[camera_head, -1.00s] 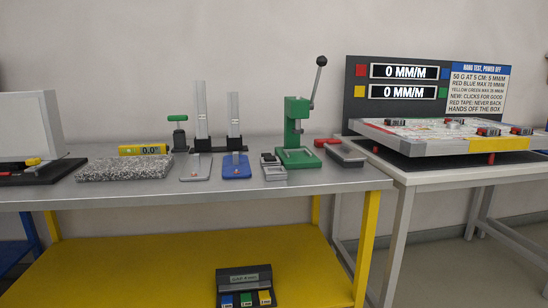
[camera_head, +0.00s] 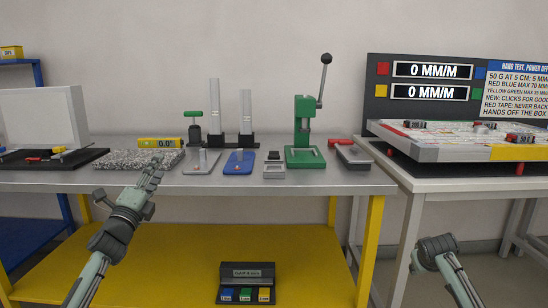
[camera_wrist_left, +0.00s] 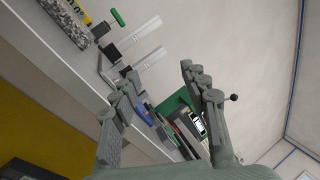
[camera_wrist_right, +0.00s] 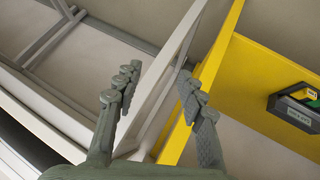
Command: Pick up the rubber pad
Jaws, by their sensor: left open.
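I cannot tell for sure which item is the rubber pad. A small grey block with a dark top (camera_head: 274,157) lies on the grey bench (camera_head: 300,180), left of the green press (camera_head: 304,156). A grey box with a dark top and red end (camera_head: 353,153) lies right of the press. My left gripper (camera_head: 153,172) is open and empty in front of the bench's left part; its spread fingers also show in the left wrist view (camera_wrist_left: 160,78). My right gripper (camera_wrist_right: 156,82) is open and empty, low at the right, before the gap between the tables.
On the bench stand a speckled slab (camera_head: 118,159), a yellow level (camera_head: 161,142), two upright posts (camera_head: 246,118), a grey plate (camera_head: 202,162) and a blue plate (camera_head: 239,163). A gauge box (camera_head: 246,283) sits on the yellow shelf (camera_head: 180,255). A display board (camera_head: 431,80) stands right.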

